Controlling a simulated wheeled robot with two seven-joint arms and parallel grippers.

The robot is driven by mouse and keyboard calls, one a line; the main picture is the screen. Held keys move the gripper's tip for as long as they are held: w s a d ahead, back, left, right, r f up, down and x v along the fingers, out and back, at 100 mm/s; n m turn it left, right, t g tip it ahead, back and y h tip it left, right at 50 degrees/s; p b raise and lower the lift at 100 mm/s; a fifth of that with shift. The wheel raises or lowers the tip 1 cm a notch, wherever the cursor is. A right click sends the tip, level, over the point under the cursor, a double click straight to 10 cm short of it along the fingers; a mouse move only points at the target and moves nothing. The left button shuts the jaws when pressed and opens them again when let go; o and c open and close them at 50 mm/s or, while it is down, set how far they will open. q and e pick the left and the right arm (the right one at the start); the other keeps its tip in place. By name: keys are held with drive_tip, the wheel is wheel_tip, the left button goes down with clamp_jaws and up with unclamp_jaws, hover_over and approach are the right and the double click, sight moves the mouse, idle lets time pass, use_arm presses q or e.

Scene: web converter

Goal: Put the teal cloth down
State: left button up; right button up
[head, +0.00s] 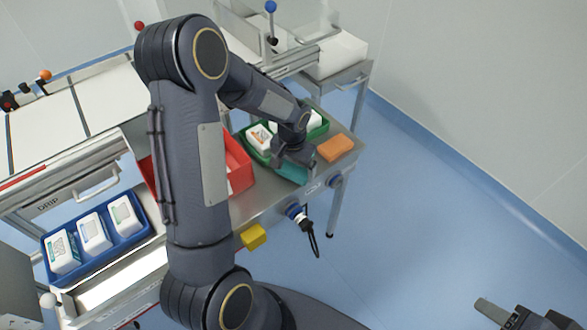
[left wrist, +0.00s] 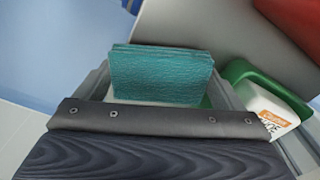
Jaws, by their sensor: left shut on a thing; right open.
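The teal cloth (head: 292,172) is a folded pad held by my left gripper (head: 296,160), low over the right part of the metal shelf, at the near side of the green tray (head: 245,147). In the left wrist view the teal cloth (left wrist: 160,75) sits between the two fingers, and a bit of green shows below it. I cannot tell whether the cloth touches the shelf or tray. My right gripper (head: 522,313) is open and empty over the floor at the bottom right.
An orange block (head: 335,149) lies on the shelf just right of the cloth. White packs (head: 260,137) stand in the green tray. A red bin (head: 240,176) is to the left. A blue tray (head: 100,262) holds white containers. A yellow block (head: 253,236) is at the shelf's front edge.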

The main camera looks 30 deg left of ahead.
use_arm(q)
drive_tip(key=shift+f, duration=0.5)
drive_tip(key=shift+s+f+b, duration=0.1)
drive_tip(key=shift+f+b, duration=0.3)
drive_tip(key=shift+b, duration=0.1)
drive_tip(key=o, duration=0.7)
drive_tip(key=shift+d, duration=0.1)
drive_tip(key=shift+o, duration=0.3)
drive_tip(key=shift+s, duration=0.1)
